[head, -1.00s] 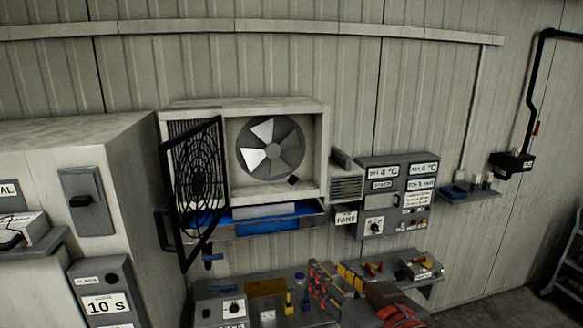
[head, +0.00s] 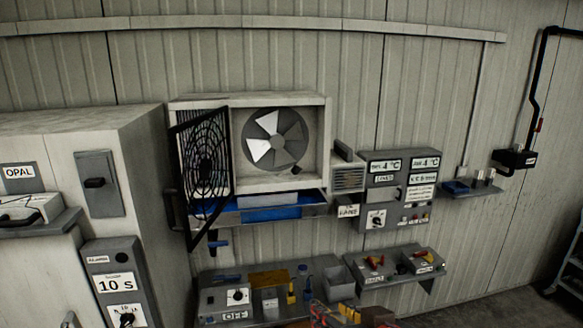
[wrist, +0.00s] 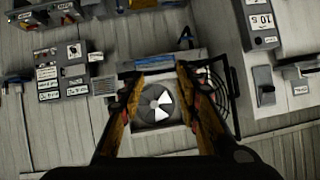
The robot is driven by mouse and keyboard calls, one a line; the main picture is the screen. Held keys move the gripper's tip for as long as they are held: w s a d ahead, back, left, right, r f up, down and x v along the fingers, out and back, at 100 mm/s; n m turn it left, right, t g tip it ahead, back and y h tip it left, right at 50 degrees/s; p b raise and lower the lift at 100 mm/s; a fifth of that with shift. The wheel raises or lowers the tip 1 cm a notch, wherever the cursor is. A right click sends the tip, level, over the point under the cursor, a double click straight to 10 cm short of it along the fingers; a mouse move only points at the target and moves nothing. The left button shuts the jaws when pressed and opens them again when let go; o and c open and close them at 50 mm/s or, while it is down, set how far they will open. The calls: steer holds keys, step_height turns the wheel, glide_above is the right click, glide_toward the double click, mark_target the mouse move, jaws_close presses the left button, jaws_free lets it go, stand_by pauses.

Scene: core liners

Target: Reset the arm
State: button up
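My gripper (wrist: 157,72) shows in the wrist view with its two orange-and-black fingers spread apart and nothing held between them. The wrist view is turned upside down, and the fan (wrist: 155,103) shows between the fingers. In the head view, only red and yellowish parts that look like my gripper (head: 335,313) show at the bottom edge, in front of the lower shelf; the rest of the arm is hidden or out of view.
The fan housing (head: 326,150) has its black grille door (head: 205,165) swung open at the left. A blue tray (head: 270,213) sits under it. A control panel (head: 400,190) is to the right. The lower shelf holds a switch box (head: 225,300) and small items. A tall cabinet (head: 150,190) stands left.

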steer(key=s+d+f+g+h+b, duration=0.1)
steer(key=s+d+f+g+b, duration=0.1)
steer(key=f+b, duration=0.8)
steer(key=s+d+f+m+g+h+b, duration=0.1)
steer(key=s+d+f+b, duration=0.4)
steer(key=f+b, duration=0.5)
steer(key=s+d+f+m+g+h+b, duration=0.1)
steer(key=s+d+f+b, duration=0.3)
steer(key=f+b, duration=0.6)
step_height(320, 180, down, 11)
steer(key=shift+d+f+g+h, duration=0.25)
steer(key=shift+g+h, duration=0.25)
steer(key=shift+g, duration=0.4)
steer(key=shift+r, duration=0.1)
